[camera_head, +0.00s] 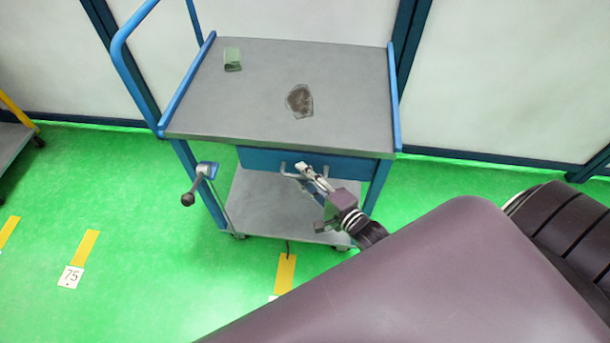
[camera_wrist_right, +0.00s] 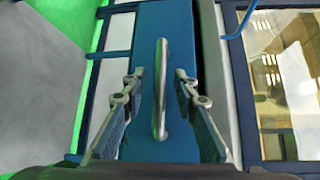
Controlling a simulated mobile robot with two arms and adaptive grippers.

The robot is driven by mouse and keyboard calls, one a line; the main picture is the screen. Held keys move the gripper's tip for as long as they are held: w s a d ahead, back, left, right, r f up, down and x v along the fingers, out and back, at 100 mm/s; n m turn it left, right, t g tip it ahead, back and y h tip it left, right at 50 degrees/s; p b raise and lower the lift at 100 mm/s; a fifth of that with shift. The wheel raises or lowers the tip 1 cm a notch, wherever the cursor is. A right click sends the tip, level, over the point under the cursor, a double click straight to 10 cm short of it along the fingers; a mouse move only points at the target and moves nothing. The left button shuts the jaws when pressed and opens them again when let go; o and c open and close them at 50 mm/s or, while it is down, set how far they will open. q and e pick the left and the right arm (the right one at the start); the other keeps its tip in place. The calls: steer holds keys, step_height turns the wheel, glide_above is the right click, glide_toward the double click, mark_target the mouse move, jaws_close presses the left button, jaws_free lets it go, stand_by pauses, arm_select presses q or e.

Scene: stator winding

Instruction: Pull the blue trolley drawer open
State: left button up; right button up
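The blue trolley drawer (camera_head: 345,167) sits under the grey top of the trolley (camera_head: 350,85) and looks shut. Its metal bar handle (camera_head: 285,172) is on the front face. My right gripper (camera_head: 302,171) is at the handle in the head view. In the right wrist view, the handle (camera_wrist_right: 160,90) stands between the two fingers of my right gripper (camera_wrist_right: 160,74). The fingers are open, with a gap on each side of the bar and the blue drawer front (camera_wrist_right: 178,25) behind it. My left gripper is not in view.
A green block (camera_head: 232,59) and a dark flat piece (camera_head: 299,100) lie on the trolley top. Green floor (camera_head: 130,190) is free to the left of the trolley.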

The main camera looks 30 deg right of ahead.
jaws_close()
stand_by(0.3)
steer(key=s+a+p, duration=0.2)
steer(key=s+a, duration=0.5)
steer(key=s, duration=0.3)
steer(key=s+a+p, duration=0.1)
steer(key=s+a, duration=0.6)
steer(key=s, duration=0.3)
steer(key=shift+a+p, duration=0.25)
steer(key=shift+p, duration=0.15)
jaws_free()
